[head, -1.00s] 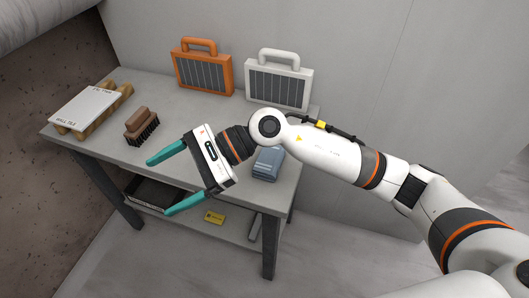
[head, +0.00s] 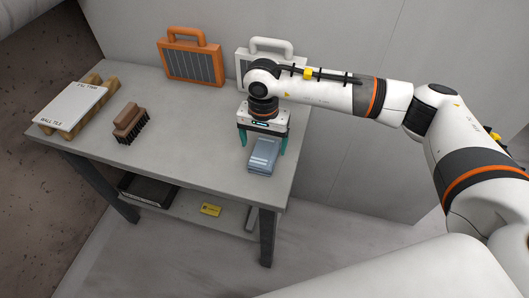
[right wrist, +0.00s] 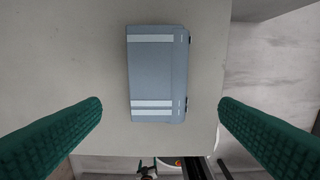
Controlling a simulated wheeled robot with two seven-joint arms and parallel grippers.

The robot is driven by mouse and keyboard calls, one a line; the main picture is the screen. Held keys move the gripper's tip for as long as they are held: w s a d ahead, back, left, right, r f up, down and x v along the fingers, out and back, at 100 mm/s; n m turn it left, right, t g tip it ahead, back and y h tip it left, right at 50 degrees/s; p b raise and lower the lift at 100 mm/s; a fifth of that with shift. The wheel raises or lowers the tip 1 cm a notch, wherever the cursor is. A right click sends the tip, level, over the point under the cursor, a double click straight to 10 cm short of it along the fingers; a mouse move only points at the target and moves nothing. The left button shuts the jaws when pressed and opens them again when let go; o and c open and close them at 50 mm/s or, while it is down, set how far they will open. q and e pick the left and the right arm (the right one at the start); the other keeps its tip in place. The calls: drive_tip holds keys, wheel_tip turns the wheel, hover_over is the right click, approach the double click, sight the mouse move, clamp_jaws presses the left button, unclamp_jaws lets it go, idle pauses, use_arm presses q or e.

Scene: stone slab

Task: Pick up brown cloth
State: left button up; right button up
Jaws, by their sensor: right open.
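No brown cloth can be made out in either view. My right gripper (head: 263,146) is open and empty, pointing down above a blue-grey, box-like item (head: 262,160) with pale stripes near the table's right edge. In the right wrist view this item (right wrist: 152,80) lies between and beyond the two green fingers, with clear gaps on both sides and small dark parts on its right side. The only brown handheld thing is a brush (head: 129,122) with a brown body and dark bristles, left of the middle. My left gripper is not in view.
The grey table (head: 190,150) is clear between brush and blue-grey item. A white panel (head: 72,105) rests on wooden pieces at the left. An orange case (head: 190,62) and a partly hidden white case (head: 243,65) stand at the back. A lower shelf holds a yellow item (head: 210,209).

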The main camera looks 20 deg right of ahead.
sight(263, 156)
wheel_tip(263, 156, down, 4)
drive_tip(key=shift+a+f+p, duration=0.1)
drive_tip(key=shift+p, duration=0.6)
drive_tip(key=shift+w+f, duration=0.1)
drive_tip(key=shift+f, duration=0.45)
drive_tip(key=c, duration=1.1)
wheel_tip(263, 156, up, 10)
drive_tip(key=b, duration=0.2)
drive_tip(key=s+d+n, duration=0.1)
drive_tip(key=s+n, duration=0.1)
drive_tip(key=s, duration=0.2)
drive_tip(key=s+d+n, duration=0.2)
drive_tip(key=s, duration=0.3)
drive_tip(key=s+d+n, duration=0.1)
drive_tip(key=s+n, duration=0.1)
drive_tip(key=s, duration=0.2)
drive_tip(key=shift+s+d+f+n, duration=0.2)
drive_tip(key=shift+d+f+n, duration=0.1)
drive_tip(key=shift+f+n, duration=0.1)
